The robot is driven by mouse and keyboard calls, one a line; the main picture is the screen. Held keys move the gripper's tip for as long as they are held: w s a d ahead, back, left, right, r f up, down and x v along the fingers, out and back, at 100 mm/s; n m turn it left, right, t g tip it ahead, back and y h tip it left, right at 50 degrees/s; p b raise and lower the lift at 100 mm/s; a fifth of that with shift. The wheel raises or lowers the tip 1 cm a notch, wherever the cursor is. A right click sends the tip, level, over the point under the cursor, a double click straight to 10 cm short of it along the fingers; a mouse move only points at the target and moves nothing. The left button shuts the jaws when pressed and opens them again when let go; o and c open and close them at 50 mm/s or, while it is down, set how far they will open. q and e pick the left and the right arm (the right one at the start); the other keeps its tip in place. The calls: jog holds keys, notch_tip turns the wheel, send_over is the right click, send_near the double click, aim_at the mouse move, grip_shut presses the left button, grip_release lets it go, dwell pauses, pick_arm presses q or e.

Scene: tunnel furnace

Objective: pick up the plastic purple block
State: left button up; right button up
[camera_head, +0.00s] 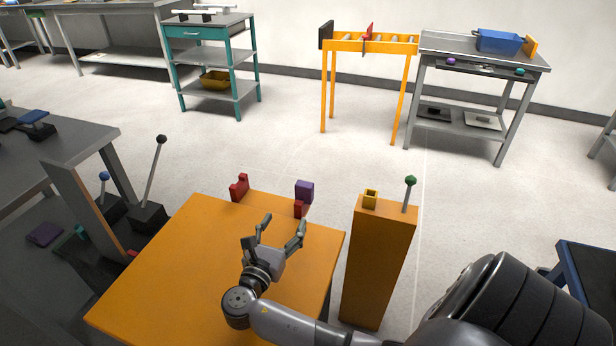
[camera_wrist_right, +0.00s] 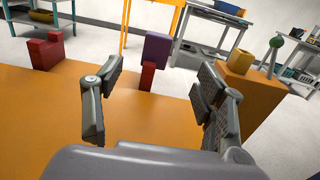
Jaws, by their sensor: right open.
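The purple block (camera_head: 304,190) stands on top of a small red piece (camera_head: 300,209) near the far edge of the orange table (camera_head: 170,270). In the right wrist view the purple block (camera_wrist_right: 157,50) shows ahead, between the two fingers, with the red piece (camera_wrist_right: 147,76) under it. My right gripper (camera_head: 282,226) is open and empty above the table, on the near side of the block and apart from it. It also shows in the right wrist view (camera_wrist_right: 150,90). My left gripper is not in view.
A red notched block (camera_head: 239,187) sits at the table's far edge, left of the purple block. An orange pillar (camera_head: 380,260) stands to the right, bearing a yellow hollow block (camera_head: 370,199) and a green-knobbed lever (camera_head: 409,190). Black-based levers (camera_head: 150,205) stand left of the table.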

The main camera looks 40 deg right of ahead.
aim_at(303, 188)
jog(key=b+x, duration=0.1)
jog(key=x, duration=0.9)
jog(key=shift+w+d, duration=0.1)
jog(key=shift+d, duration=0.2)
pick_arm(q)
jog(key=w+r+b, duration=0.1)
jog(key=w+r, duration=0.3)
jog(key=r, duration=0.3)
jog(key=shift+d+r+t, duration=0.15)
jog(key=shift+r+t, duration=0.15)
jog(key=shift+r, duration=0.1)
pick_arm(e)
jog(key=shift+x, duration=2.75)
jog(key=shift+c, duration=0.5)
jog(key=shift+a, duration=0.1)
jog(key=c, duration=1.2)
